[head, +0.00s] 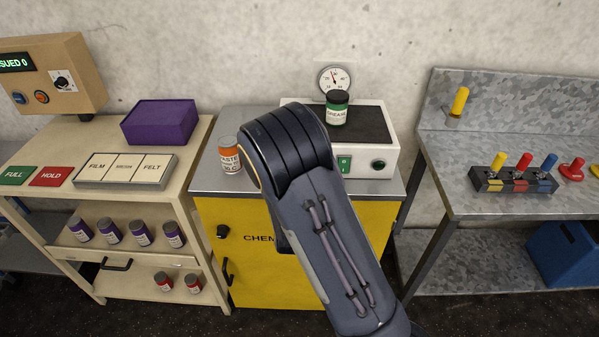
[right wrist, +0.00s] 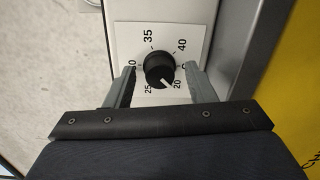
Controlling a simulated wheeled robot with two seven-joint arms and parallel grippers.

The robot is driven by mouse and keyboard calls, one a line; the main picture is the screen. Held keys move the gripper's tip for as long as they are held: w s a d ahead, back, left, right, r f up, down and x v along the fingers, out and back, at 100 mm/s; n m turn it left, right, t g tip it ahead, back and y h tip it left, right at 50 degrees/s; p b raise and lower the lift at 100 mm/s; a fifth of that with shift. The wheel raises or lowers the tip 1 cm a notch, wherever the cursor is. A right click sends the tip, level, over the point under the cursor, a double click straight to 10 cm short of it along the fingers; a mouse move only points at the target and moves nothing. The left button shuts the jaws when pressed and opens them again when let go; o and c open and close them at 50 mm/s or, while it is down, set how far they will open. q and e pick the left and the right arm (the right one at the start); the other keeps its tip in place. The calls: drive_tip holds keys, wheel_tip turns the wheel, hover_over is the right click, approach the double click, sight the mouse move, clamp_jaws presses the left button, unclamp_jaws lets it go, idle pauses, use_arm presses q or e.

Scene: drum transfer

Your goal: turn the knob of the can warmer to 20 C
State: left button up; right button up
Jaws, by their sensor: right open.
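The can warmer (head: 368,154) is a white box with a black top on the grey counter. My right arm crosses in front of its left part in the head view and hides my right gripper there. In the right wrist view a black round knob (right wrist: 159,69) sits on a white dial plate (right wrist: 128,33) with numbers around it. Its white pointer mark points to the lower right, toward the 20. My right gripper (right wrist: 160,66) is open, with one finger on each side of the knob. I cannot tell whether they touch it. My left gripper is not in view.
A green grease can (head: 337,108) stands on the warmer's black top, in front of a round wall gauge (head: 334,79). An orange-labelled can (head: 229,155) stands on the counter left of my arm. A yellow cabinet (head: 225,270) is below. Tables stand on both sides.

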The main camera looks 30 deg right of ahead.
drive_tip(key=b+v, duration=0.1)
drive_tip(key=v, duration=0.6)
drive_tip(key=shift+s+a, duration=0.25)
drive_tip(key=shift+s, duration=0.05)
